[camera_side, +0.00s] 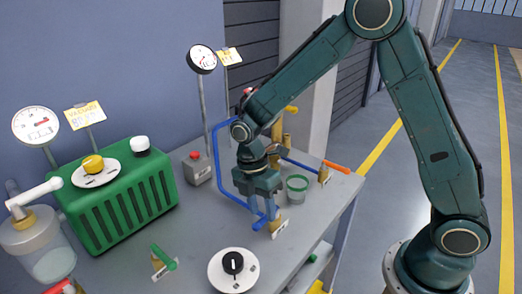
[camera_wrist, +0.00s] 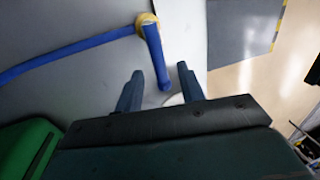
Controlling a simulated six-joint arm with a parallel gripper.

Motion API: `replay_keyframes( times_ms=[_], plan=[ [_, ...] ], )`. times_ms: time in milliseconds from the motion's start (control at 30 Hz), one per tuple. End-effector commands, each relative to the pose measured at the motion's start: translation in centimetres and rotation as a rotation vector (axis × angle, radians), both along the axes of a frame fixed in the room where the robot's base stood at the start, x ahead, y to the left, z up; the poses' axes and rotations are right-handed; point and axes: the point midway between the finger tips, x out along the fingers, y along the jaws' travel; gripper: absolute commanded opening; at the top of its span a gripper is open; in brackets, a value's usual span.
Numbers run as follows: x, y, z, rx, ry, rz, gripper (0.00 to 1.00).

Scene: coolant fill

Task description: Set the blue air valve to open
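The blue air valve has a brass body and a blue lever (camera_side: 260,221), low beside the table's right edge in the side view. In the wrist view its brass body (camera_wrist: 147,21) is at the top, with the blue lever (camera_wrist: 154,55) pointing down the picture. The lever lies at a steep angle to the blue pipe (camera_wrist: 70,55), not in line with it. My gripper (camera_side: 261,207) points down just above the lever. Its two fingers (camera_wrist: 160,72) are apart, with the lever's end showing between them. I cannot tell whether either finger touches it.
A green ribbed tank (camera_side: 125,205) stands left. Near the front are a green-handled valve (camera_side: 163,258) and a black dial on a white disc (camera_side: 233,264). A green-rimmed cup (camera_side: 297,188) and an orange-handled valve (camera_side: 336,166) are close right of my gripper. The blue pipe rises behind it.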

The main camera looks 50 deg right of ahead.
Motion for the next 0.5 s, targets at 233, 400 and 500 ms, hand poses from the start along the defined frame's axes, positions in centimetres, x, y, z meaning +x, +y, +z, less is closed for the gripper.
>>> replay_keyframes(
  times_ms=[233, 400, 500],
  plan=[
    [-0.29, 0.01, -1.34, 0.000, 0.000, 0.000, 0.39],
    [-0.29, 0.01, -1.41, 0.000, -0.001, 0.000, 0.39],
    [-0.29, 0.01, -1.40, 0.000, -0.001, 0.000, 0.39]
  ],
)
